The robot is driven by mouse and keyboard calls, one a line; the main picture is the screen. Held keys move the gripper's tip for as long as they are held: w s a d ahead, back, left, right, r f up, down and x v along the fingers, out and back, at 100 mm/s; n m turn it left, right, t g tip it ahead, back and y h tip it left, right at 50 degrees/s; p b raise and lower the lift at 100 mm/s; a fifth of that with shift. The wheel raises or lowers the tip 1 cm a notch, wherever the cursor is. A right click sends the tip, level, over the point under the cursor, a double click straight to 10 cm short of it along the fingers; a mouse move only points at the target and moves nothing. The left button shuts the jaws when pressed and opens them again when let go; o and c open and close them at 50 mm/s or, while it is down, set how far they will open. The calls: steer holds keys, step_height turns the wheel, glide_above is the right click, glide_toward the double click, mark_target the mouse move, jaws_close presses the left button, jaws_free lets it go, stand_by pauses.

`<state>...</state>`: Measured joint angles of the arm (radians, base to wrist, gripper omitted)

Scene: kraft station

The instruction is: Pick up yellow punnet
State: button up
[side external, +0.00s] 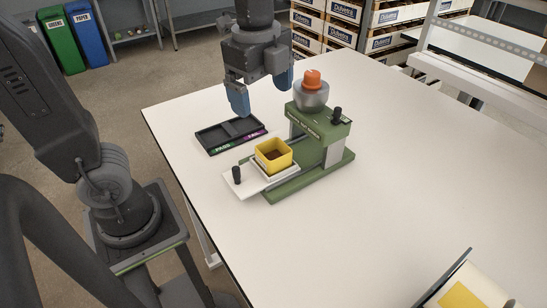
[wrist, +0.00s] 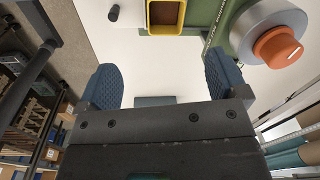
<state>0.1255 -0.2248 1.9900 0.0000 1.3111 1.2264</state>
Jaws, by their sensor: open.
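The yellow punnet (side external: 273,154) is a small square open tub with dark brown contents. It sits upright on the white sliding tray (side external: 246,184) of a green machine. In the wrist view the punnet (wrist: 165,15) shows at the top edge, partly cut off. My gripper (side external: 262,92) has blue fingers spread apart with nothing between them. It is above the table, higher than the punnet and behind it in the side view. In the wrist view the open fingers (wrist: 163,80) are apart from the punnet.
The green machine (side external: 318,129) has an orange knob (side external: 312,79) on a grey head, close right of my gripper. A black two-part tray (side external: 229,134) with green and purple labels lies behind the punnet. The table's front right is mostly clear (side external: 400,190).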

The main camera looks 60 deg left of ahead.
steer(key=w+m, duration=0.1)
steer(key=m, duration=0.1)
glide_toward(274, 150)
steer(key=d+f, duration=0.1)
steer(key=s+d+f, duration=0.1)
steer(key=shift+s+d+m+g, duration=0.3)
steer(key=shift+g, duration=0.1)
steer(key=shift+w+f, duration=0.1)
steer(key=shift+f, duration=1.2)
steer(key=shift+w+f, duration=0.15)
steer(key=shift+f, duration=1.15)
steer(key=c, duration=1)
